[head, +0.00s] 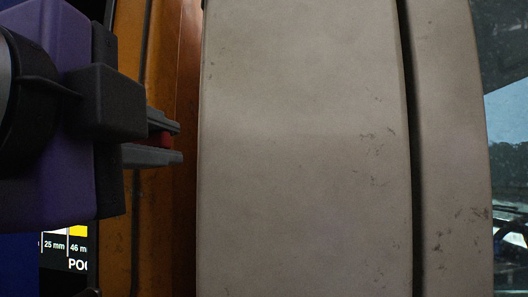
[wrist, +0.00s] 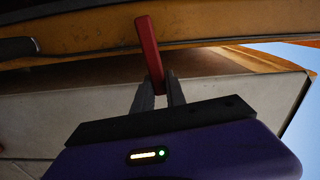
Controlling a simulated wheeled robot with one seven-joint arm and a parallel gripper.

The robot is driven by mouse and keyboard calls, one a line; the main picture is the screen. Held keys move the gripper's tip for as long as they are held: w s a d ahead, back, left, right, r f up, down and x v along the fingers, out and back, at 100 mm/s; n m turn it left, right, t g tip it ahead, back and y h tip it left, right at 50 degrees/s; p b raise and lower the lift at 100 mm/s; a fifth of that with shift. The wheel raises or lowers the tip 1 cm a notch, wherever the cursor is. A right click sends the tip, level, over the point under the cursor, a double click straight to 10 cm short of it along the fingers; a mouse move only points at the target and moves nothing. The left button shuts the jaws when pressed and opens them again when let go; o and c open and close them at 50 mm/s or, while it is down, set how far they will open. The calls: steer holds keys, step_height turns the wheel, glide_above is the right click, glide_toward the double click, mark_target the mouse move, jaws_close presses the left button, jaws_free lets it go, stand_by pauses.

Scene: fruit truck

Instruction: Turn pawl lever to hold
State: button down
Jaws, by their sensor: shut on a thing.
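The pawl lever is a red bar (wrist: 149,45) in the wrist view. It runs tilted from the orange frame down to my gripper (wrist: 160,88). Its lower end is between the two dark fingers, which are shut on it. In the head view my gripper (head: 174,143) is at the left, level, with its fingers pointing right. Only a small red piece of the lever (head: 160,139) shows between the fingers there. The lever's pivot and any hold marking are not clearly visible.
An orange upright frame (head: 187,220) stands behind my gripper. A large scuffed beige panel (head: 300,150) fills the middle, close to the fingertips. A dark gap separates it from another beige panel (head: 455,150). A label with "25 mm" (head: 54,245) is at lower left.

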steer(key=shift+f+m+b, duration=0.5)
steer(key=shift+f+m, duration=0.1)
steer(key=shift+m, duration=0.1)
steer(key=shift+d, duration=0.1)
steer(key=c, duration=1.4)
jaws_free()
steer(key=shift+o, duration=0.2)
steer(key=shift+s, duration=0.1)
steer(key=s, duration=0.7)
steer(key=shift+s+a+b, duration=0.3)
steer(key=shift+a+b, duration=0.05)
steer(key=shift+b, duration=0.05)
steer(key=shift+s, duration=0.1)
